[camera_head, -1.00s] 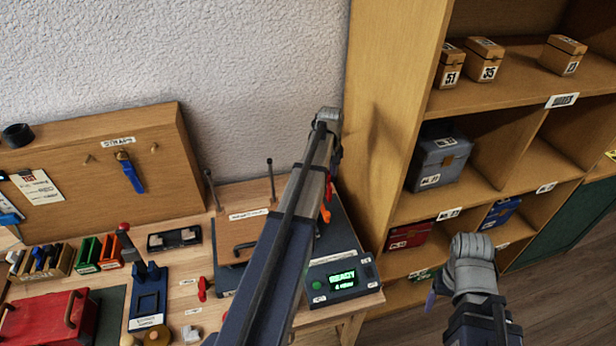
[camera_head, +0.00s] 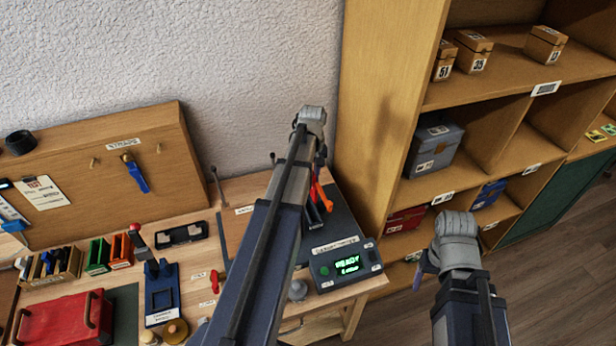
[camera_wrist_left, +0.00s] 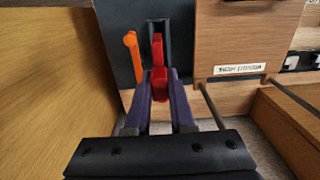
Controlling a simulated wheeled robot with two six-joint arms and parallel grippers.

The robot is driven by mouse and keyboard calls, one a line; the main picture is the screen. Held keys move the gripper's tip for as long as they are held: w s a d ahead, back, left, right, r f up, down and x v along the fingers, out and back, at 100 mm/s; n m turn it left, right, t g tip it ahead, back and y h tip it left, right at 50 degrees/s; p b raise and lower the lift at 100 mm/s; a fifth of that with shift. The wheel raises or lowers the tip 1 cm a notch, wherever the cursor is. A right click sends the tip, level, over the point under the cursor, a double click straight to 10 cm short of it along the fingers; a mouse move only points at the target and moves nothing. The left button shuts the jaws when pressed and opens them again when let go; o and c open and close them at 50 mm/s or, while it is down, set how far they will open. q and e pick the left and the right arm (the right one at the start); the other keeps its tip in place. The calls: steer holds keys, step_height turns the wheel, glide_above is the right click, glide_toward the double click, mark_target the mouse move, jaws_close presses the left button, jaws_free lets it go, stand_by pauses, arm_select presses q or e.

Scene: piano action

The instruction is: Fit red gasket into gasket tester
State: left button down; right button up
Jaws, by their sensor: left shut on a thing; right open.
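The gasket tester (camera_head: 345,262) is a dark unit at the bench's right end, with a lit green READY display. Its dark plate runs back beneath my left arm. My left gripper (camera_wrist_left: 160,88) is shut on a red piece, which I take to be the red gasket (camera_wrist_left: 158,72). The gasket stands at a dark upright holder (camera_wrist_left: 158,28) on the plate; I cannot tell whether it is seated. An orange lever (camera_wrist_left: 132,55) is beside it, also seen in the head view (camera_head: 323,196). My right gripper (camera_head: 424,264) is open and empty, off the bench's right side.
A wooden shelf (camera_head: 386,120) with boxes stands close on the right. A wooden block (camera_head: 238,226) and upright rods are left of my left arm. A red case (camera_head: 62,320), a blue stand (camera_head: 160,290) and a small red piece (camera_head: 214,281) are on the bench's left.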

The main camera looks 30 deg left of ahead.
mark_target(311, 194)
arm_select(q)
steer(key=shift+s+a+f+b, duration=0.1)
steer(key=shift+f+b, duration=0.45)
step_height(311, 194, down, 8)
steer(key=b, duration=0.7)
steer(key=shift+r, duration=0.25)
steer(key=shift+f+b, duration=2.15)
steer(key=shift+b, duration=0.25)
stand_by(1.5)
stand_by(0.3)
steer(key=shift+c, duration=2.2)
jaws_free()
steer(key=shift+r, duration=0.15)
steer(key=shift+r+p, duration=3.6)
steer(key=shift+p, duration=0.15)
